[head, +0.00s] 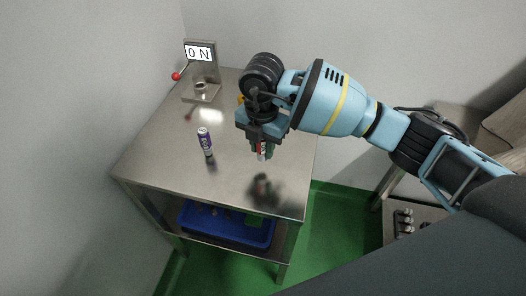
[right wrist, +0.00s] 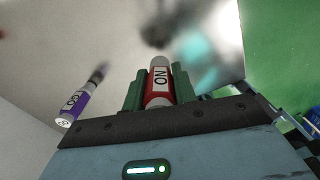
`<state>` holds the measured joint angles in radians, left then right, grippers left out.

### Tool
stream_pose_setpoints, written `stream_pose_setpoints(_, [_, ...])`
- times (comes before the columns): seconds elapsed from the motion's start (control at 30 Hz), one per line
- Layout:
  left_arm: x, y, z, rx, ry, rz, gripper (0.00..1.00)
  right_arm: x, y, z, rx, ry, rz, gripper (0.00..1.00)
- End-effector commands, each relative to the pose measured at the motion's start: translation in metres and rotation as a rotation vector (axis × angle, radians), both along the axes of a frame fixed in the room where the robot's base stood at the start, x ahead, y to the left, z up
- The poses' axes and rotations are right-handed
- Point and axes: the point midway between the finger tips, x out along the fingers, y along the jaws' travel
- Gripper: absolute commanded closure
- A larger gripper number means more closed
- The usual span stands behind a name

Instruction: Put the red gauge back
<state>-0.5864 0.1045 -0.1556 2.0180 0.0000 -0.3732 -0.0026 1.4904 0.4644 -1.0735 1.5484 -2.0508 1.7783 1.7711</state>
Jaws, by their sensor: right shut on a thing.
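The red gauge (right wrist: 158,88) is a small cylinder with white ends and a white label, seen in the right wrist view between the green fingers. My right gripper (head: 262,150) is shut on it and holds it above the right part of the metal table (head: 233,182). In the head view only a bit of the gauge (head: 261,152) shows below the fingers. A purple gauge (head: 205,141) with a white label stands upright on the table, left of my right gripper. It also shows in the right wrist view (right wrist: 74,104). My left gripper is not in view.
At the back left of the table stands a metal fixture with an "ON" sign (head: 199,53), a red-knobbed lever (head: 176,76) and a round holder (head: 200,86). A blue bin (head: 228,229) sits on the lower shelf. The table's front left is clear.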

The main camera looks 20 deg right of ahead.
Motion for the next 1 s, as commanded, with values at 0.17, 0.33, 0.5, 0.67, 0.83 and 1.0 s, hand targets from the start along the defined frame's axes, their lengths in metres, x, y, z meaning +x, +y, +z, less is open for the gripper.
stream_pose_setpoints(0.17, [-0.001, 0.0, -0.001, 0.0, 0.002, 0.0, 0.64, 0.006, -0.004, -0.011, 0.0, 0.003, -0.001, 0.96])
stream_pose_setpoints(0.33, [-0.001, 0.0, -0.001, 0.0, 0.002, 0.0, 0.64, 0.006, -0.004, -0.033, 0.0, 0.001, -0.001, 0.96])
stream_pose_setpoints(0.5, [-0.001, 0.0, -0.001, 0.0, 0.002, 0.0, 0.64, 0.007, -0.004, -0.035, 0.0, -0.001, 0.0, 0.96])
stream_pose_setpoints(0.67, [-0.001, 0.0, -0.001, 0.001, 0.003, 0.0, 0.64, 0.006, -0.004, -0.036, 0.0, -0.001, 0.0, 0.96])
stream_pose_setpoints(0.83, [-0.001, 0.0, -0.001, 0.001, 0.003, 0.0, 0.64, 0.006, -0.004, -0.039, 0.0, -0.001, 0.0, 0.65])
stream_pose_setpoints(1.0, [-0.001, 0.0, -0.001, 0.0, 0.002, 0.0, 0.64, 0.006, -0.004, -0.039, -0.001, -0.001, 0.0, 0.51])
